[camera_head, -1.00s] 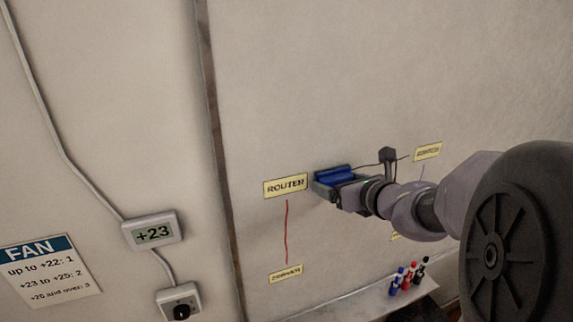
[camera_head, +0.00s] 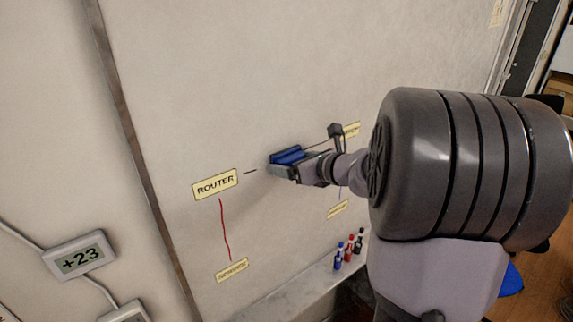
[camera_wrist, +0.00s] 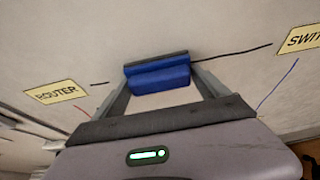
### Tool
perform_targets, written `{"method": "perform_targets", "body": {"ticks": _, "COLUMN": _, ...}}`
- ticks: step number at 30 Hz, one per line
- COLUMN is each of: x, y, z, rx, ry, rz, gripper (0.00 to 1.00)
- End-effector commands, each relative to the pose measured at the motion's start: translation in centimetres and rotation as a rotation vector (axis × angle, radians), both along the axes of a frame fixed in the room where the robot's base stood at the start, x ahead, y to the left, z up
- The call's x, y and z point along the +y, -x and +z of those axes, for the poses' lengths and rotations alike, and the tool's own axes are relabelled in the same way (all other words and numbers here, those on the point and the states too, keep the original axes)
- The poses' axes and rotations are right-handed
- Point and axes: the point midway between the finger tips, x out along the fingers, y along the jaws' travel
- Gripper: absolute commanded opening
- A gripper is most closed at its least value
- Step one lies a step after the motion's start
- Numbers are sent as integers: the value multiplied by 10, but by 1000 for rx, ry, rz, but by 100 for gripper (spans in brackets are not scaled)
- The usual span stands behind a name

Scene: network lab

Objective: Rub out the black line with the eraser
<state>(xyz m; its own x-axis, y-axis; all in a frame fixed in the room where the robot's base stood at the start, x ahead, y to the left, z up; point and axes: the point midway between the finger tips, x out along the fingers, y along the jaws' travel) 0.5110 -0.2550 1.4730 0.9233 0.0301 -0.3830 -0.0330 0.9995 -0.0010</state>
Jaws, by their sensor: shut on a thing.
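My gripper (camera_head: 290,168) is shut on the blue eraser (camera_head: 287,155) and holds it at the whiteboard, right of the ROUTER label (camera_head: 215,184). The eraser also shows between my fingers in the wrist view (camera_wrist: 158,77). Whether it touches the board I cannot tell. The black line (camera_wrist: 235,52) runs from the eraser's right side to the SWITCH label (camera_wrist: 303,38). A short black piece shows between the ROUTER label and the eraser in both views. The stretch behind the eraser is hidden.
A red line (camera_head: 225,230) runs down from ROUTER to a lower label (camera_head: 232,270). A blue line (camera_wrist: 278,84) hangs below SWITCH. Blue, red and black markers stand on the ledge (camera_head: 295,290) below. A +23 display (camera_head: 80,256) is on the wall at left.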

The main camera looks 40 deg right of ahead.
Motion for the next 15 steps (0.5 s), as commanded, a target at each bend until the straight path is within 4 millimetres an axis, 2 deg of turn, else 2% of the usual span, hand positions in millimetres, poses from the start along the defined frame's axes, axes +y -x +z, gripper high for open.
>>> {"method": "perform_targets", "body": {"ticks": 6, "x": -25, "y": 0, "z": 1, "rx": 0, "ry": 0, "rz": -1, "gripper": 53}}
{"method": "perform_targets", "body": {"ticks": 11, "x": -32, "y": 0, "z": 1, "rx": 0, "ry": 0, "rz": -1, "gripper": 53}}
{"method": "perform_targets", "body": {"ticks": 15, "x": -46, "y": -1, "z": 1, "rx": 0, "ry": -1, "rz": -1, "gripper": 53}}
